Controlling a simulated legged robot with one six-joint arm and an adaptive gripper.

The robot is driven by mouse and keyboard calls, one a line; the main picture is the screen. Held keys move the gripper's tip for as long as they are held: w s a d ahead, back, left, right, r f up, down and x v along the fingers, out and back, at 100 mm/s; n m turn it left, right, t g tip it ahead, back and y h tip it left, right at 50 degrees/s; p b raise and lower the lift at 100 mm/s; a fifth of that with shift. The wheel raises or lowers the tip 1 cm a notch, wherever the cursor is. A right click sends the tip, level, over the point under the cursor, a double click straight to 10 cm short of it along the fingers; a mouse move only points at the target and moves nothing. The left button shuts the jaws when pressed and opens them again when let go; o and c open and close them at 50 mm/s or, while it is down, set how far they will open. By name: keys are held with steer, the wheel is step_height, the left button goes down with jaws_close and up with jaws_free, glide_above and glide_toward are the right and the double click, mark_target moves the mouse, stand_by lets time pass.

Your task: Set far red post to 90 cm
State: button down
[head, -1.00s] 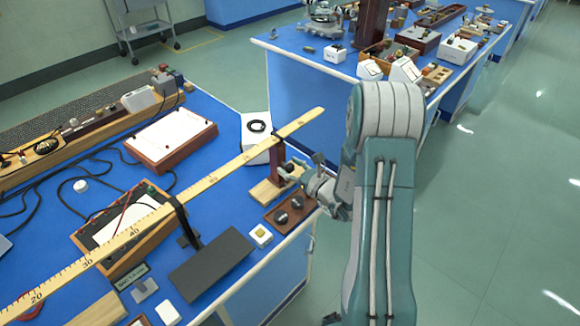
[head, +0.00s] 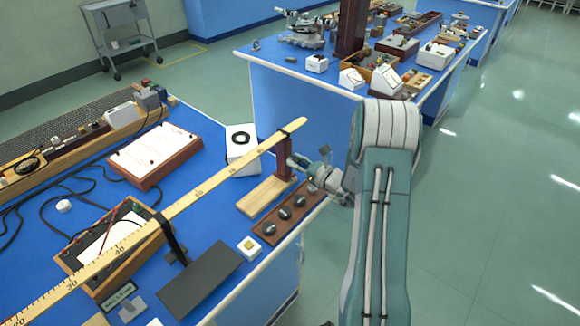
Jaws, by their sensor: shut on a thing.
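The far red post (head: 284,161) stands upright near the far right end of the long wooden ruler (head: 180,203). Its top meets the ruler a short way in from the ruler's tip. Its foot is at the far end of a pale wooden base (head: 262,198). My gripper (head: 297,162) reaches in from the right and is shut on the post at mid height. The fingers partly cover the post's right side. The ruler's numbers close to the post are too small to read. A black stand (head: 176,238) holds the ruler further left.
A white block (head: 241,150) stands behind the ruler. A dark flat plate (head: 200,278) and a small white box (head: 249,247) lie in front. Floor to the right is clear.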

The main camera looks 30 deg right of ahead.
steer(key=shift+w+r, duration=0.1)
steer(key=shift+r, duration=0.05)
steer(key=shift+c, duration=2.2)
jaws_free()
steer(key=shift+d, duration=0.25)
steer(key=shift+w+d, duration=0.1)
steer(key=shift+d, duration=0.05)
steer(key=shift+s, duration=0.2)
steer(key=v, duration=1.1)
steer(key=shift+s+d, duration=0.15)
steer(key=shift+s, duration=0.2)
